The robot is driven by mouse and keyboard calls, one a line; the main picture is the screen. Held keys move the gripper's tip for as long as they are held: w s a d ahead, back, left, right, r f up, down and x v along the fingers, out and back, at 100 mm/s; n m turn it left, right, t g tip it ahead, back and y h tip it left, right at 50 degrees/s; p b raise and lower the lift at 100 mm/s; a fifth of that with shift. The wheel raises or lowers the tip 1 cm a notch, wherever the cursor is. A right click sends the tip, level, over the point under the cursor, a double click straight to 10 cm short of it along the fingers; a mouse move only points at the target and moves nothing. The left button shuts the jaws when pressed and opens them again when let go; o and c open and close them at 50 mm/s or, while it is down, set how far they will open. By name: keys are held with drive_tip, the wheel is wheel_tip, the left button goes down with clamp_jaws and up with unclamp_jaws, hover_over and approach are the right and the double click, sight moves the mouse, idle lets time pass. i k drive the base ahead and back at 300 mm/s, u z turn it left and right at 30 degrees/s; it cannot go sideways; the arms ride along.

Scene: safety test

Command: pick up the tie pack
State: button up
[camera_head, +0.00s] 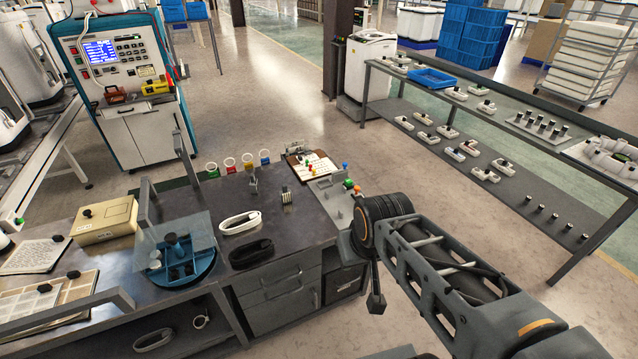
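Two flat looped bundles that look like tie packs lie on the dark workbench (312,228), one white (240,222) and one black (250,254) just in front of it. I cannot tell which one is the tie pack. Another pale loop (153,340) lies on the shelf below. My arm comes in from the lower right. What looks like my gripper (376,303) hangs down beyond the bench's right side, to the right of both bundles and apart from them. Its fingers are too small and dark to tell whether they are open or shut.
A blue round tray (182,274) behind a clear panel stands left of the bundles. A clipboard (311,164), coloured rings (230,166) and a small upright grey part (253,182) stand at the back. A rack (470,166) of small parts is at right.

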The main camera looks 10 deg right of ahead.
sight(286, 197)
drive_tip(key=z, duration=0.05)
drive_tip(key=i, duration=1.05)
drive_tip(key=u, duration=0.45)
